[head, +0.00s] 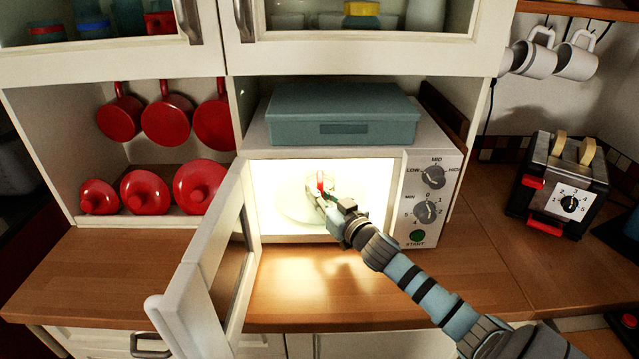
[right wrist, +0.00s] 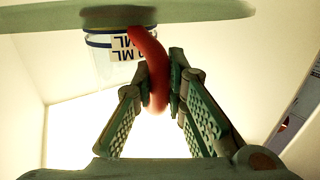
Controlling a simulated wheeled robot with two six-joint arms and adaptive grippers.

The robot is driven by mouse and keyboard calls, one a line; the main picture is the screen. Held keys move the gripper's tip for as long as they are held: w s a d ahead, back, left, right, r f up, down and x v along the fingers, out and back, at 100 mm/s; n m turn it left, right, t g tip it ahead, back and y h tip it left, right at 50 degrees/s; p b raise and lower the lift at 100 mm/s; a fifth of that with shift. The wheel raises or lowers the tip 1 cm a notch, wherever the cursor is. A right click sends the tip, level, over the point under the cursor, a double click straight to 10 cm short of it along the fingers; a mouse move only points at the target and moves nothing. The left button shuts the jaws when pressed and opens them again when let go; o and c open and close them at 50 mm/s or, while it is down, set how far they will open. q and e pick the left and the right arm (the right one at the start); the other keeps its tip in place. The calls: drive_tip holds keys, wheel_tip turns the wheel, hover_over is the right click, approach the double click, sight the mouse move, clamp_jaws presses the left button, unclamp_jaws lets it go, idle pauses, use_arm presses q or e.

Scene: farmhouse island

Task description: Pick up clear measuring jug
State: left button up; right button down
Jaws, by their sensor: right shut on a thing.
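The clear measuring jug (right wrist: 105,65) stands inside the lit microwave, on or just above its round turntable (right wrist: 210,12). The right wrist view shows it upside down, with blue bands, a printed "ML" label and a red handle (right wrist: 154,72). In the head view the red handle (head: 320,180) shows, but the clear body is washed out by the glare. My right gripper (head: 325,198) reaches in through the open front. Its two fingers (right wrist: 162,88) are shut on the red handle, one on each side. My left gripper is in neither view.
The microwave door (head: 208,262) stands open at the left. A blue-grey box (head: 342,112) sits on the microwave (head: 425,160). Red pans (head: 166,122) hang on the left shelf above red lids (head: 145,192). A toaster (head: 562,185) stands at the right.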

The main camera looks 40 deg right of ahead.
sight(320, 182)
idle(0.3)
drive_tip(key=shift+r, duration=0.2)
wheel_tip(320, 182, up, 7)
drive_tip(key=shift+s+a+r+p, duration=0.1)
drive_tip(key=shift+s+p, duration=0.05)
drive_tip(key=shift+p, duration=0.55)
use_arm(q)
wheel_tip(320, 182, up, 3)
drive_tip(key=shift+p, duration=0.75)
use_arm(e)
drive_tip(key=s+a, duration=1.2)
drive_tip(key=s, duration=0.3)
drive_tip(key=shift+s+f, duration=0.2)
drive_tip(key=shift+f, duration=0.1)
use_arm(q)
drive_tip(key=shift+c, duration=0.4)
